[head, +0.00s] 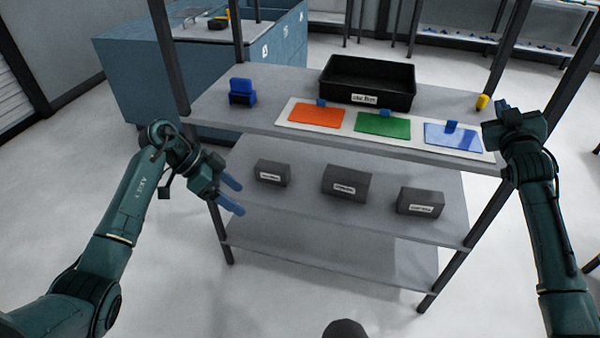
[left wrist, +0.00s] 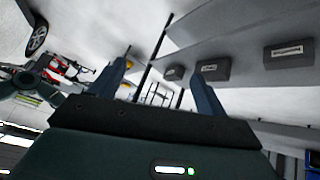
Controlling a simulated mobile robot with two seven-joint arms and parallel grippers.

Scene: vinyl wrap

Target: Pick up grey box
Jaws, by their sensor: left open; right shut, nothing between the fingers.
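Three grey boxes with white labels stand on the middle shelf: a left box (head: 273,173), a middle box (head: 346,184) and a right box (head: 420,202). Three grey boxes also show in the tilted left wrist view, the largest (left wrist: 288,53) at the right. My left gripper (head: 240,199) is open and empty, left of the left box and apart from it, by the shelf's left edge. Its two fingers (left wrist: 163,82) show in the left wrist view with nothing between them. My right gripper (head: 500,109) is shut and empty near the top shelf's right end.
The top shelf (head: 215,105) holds a black bin (head: 368,83), a white board with orange (head: 317,116), green (head: 383,127) and blue (head: 453,137) sheets, a blue object (head: 242,93) and a yellow item (head: 482,102). Shelf posts (head: 222,233) stand at the corners. The bottom shelf is clear.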

